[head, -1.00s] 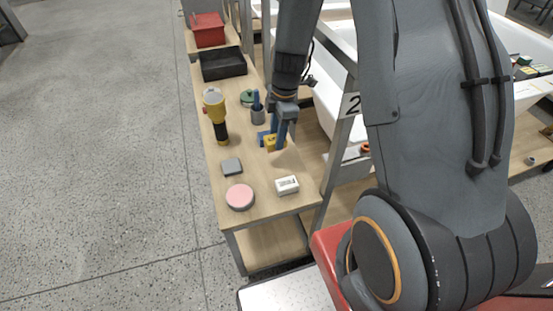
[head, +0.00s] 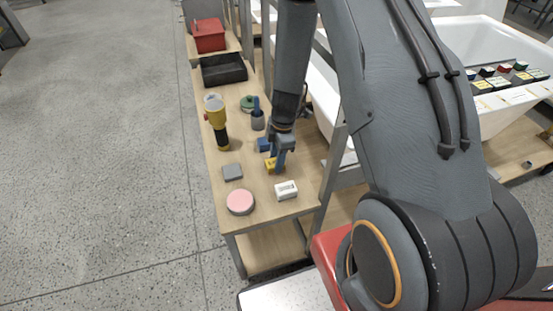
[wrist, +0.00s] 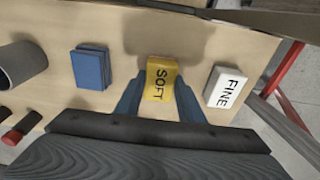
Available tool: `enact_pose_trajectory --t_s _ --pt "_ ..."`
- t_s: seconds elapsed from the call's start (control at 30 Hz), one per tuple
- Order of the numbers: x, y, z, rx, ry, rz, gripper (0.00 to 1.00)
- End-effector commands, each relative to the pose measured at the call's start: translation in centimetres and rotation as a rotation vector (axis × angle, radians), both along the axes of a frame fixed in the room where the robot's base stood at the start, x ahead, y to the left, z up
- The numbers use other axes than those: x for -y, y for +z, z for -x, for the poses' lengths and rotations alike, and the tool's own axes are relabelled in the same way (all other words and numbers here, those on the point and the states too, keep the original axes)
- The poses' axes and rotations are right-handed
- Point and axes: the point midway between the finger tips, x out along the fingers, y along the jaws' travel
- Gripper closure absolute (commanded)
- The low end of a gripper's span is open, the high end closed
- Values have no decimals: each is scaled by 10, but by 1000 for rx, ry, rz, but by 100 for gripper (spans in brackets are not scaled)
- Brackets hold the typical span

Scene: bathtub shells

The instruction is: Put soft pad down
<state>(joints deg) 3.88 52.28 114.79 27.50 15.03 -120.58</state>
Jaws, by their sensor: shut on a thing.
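The soft pad is a yellow block marked SOFT (wrist: 161,80); in the head view it shows as a small yellow block (head: 270,165). My gripper (head: 277,166) is shut on it, with a blue finger on either side in the wrist view. The pad is over the wooden bench (head: 262,210), between a blue pad (wrist: 91,66) and a white pad marked FINE (wrist: 227,87), apart from both. A shadow lies beside it on the bench; whether its underside touches the wood I cannot tell.
A grey block (head: 232,172) and a pink round tin (head: 240,201) lie at the near left. A yellow and black tool (head: 216,120), a grey cup (head: 258,122) and a black tray (head: 223,70) stand farther back. A metal frame post borders the right.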

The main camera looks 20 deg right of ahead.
Motion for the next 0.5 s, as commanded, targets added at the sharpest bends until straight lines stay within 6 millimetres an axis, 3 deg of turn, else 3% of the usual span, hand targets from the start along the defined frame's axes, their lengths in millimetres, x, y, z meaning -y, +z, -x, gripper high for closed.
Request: enact_pose_trajectory --t_s 0.23,0.27,0.3,0.37,0.5 --pt "0 -4 0 0 0 0 93" --pt "0 -3 0 0 0 0 60" --pt "0 -3 0 0 0 0 53" --pt "0 -3 0 0 0 0 46" --pt "0 -2 0 0 0 0 46"
